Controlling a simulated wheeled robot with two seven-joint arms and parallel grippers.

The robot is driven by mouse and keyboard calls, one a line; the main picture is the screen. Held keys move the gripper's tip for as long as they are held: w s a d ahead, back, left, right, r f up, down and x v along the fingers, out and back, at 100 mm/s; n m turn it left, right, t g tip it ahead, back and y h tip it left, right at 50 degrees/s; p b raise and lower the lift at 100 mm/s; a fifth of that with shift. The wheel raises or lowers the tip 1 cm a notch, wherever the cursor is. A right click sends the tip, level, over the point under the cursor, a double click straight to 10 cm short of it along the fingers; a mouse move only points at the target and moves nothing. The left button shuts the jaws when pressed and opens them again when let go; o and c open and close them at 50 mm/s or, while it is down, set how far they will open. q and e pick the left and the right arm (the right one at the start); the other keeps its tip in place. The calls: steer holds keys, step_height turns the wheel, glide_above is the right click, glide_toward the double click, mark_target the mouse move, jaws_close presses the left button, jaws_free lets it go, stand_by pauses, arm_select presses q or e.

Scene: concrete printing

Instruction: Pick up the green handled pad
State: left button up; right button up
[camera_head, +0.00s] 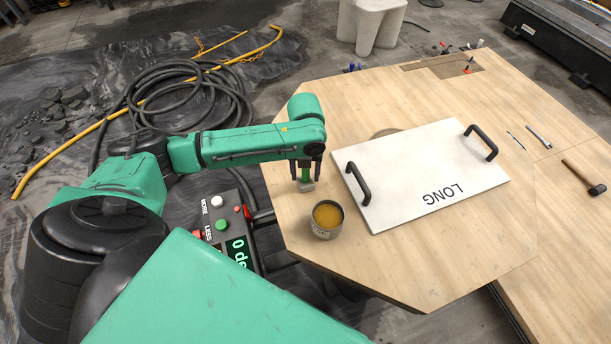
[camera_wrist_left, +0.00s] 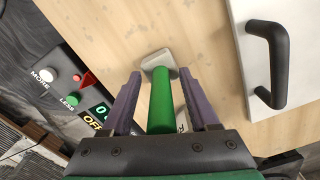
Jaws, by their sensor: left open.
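The green handled pad (camera_head: 306,185) stands near the left edge of the wooden table in the head view, a green upright handle on a pale grey base. In the left wrist view, its green handle (camera_wrist_left: 161,100) lies between the two purple fingers of my left gripper (camera_wrist_left: 160,92), with the pale base beyond the fingertips. My left gripper (camera_head: 306,168) is open around the handle, pointing down; some gap shows between handle and fingers. The arm hides part of the handle in the head view. My right gripper is not in view.
A tin of amber liquid (camera_head: 326,217) stands close in front of the pad. A white board marked LONG (camera_head: 410,170) with two black handles (camera_wrist_left: 270,62) lies to the right. A control box (camera_head: 237,235) is at the table's left. A hammer (camera_head: 583,178) lies far right.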

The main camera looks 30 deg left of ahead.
arm_select(q)
steer(key=shift+f, duration=0.1)
steer(key=c, duration=0.4)
steer(key=shift+w, duration=0.1)
jaws_close()
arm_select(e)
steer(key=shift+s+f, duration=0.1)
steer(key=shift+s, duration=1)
arm_select(q)
steer(key=shift+r, duration=0.25)
step_height(320, 180, up, 20)
steer(key=shift+f, duration=0.2)
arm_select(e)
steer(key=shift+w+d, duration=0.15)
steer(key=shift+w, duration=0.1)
